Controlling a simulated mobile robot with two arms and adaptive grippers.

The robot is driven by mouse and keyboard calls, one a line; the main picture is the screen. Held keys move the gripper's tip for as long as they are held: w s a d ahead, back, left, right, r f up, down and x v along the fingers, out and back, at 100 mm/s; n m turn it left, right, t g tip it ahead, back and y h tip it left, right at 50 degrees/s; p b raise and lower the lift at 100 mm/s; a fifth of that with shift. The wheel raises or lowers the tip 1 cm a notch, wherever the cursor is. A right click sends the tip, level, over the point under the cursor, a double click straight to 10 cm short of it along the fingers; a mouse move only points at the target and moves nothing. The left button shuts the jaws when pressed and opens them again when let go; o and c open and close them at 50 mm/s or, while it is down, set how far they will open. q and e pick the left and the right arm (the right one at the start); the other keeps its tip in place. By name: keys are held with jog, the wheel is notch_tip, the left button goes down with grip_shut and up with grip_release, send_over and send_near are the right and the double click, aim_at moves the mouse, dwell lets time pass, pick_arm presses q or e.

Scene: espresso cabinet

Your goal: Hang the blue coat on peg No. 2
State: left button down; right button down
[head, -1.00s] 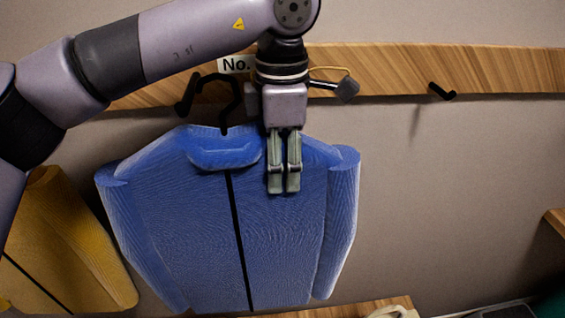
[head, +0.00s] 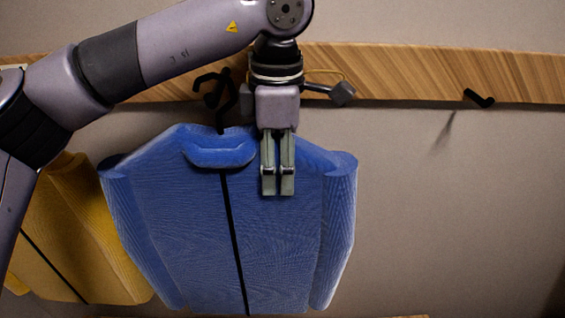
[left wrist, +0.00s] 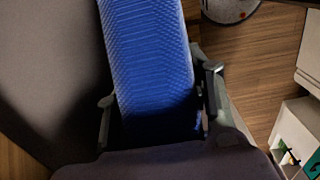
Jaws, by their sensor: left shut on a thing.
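The blue coat (head: 285,235) hangs upright in front of the wall in the head view, its black hanger hook (head: 221,122) rising above the collar. The top of the hook overlaps a black peg (head: 207,88) on the wooden rail; I cannot tell whether it is around the peg or only in front of it. My left gripper (head: 278,190) is shut on the coat at its upper right part, beside the collar. In the left wrist view the blue cloth (left wrist: 150,65) lies between the fingers. My arm hides part of the rail, and no peg number is readable now. My right gripper is not in view.
The wooden rail (head: 400,75) runs across the wall. Another black peg (head: 478,98) to the right is bare. A yellow coat (head: 75,225) hangs at the left, close to the blue coat's sleeve. The wall to the right is clear.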

pick_arm(q)
jog(key=shift+f, duration=0.2)
jog(key=c, duration=0.7)
grip_release()
